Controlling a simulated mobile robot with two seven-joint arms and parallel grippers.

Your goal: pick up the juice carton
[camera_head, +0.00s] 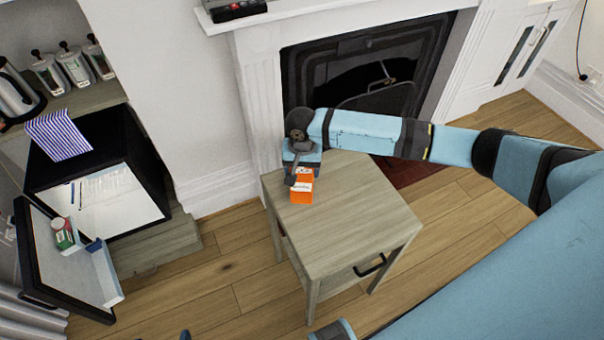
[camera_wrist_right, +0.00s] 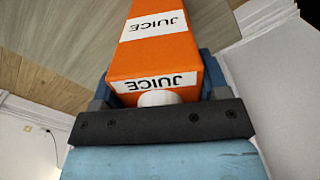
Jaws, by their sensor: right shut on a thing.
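The orange juice carton (camera_head: 302,189) is at the left part of the small wooden side table's top (camera_head: 355,215). In the right wrist view the carton (camera_wrist_right: 158,55) shows its white JUICE labels and a white cap, and it lies between both fingers. My right gripper (camera_head: 301,174) is shut on the carton from above. I cannot tell whether the carton's base touches the tabletop. My left gripper does not show.
A fireplace (camera_head: 365,70) stands close behind the table. At left, an open black appliance (camera_head: 95,190) has its door (camera_head: 50,255) lowered, with small packages on it. A kettle (camera_head: 15,92) and several jars (camera_head: 75,65) stand on a shelf. Wooden floor surrounds the table.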

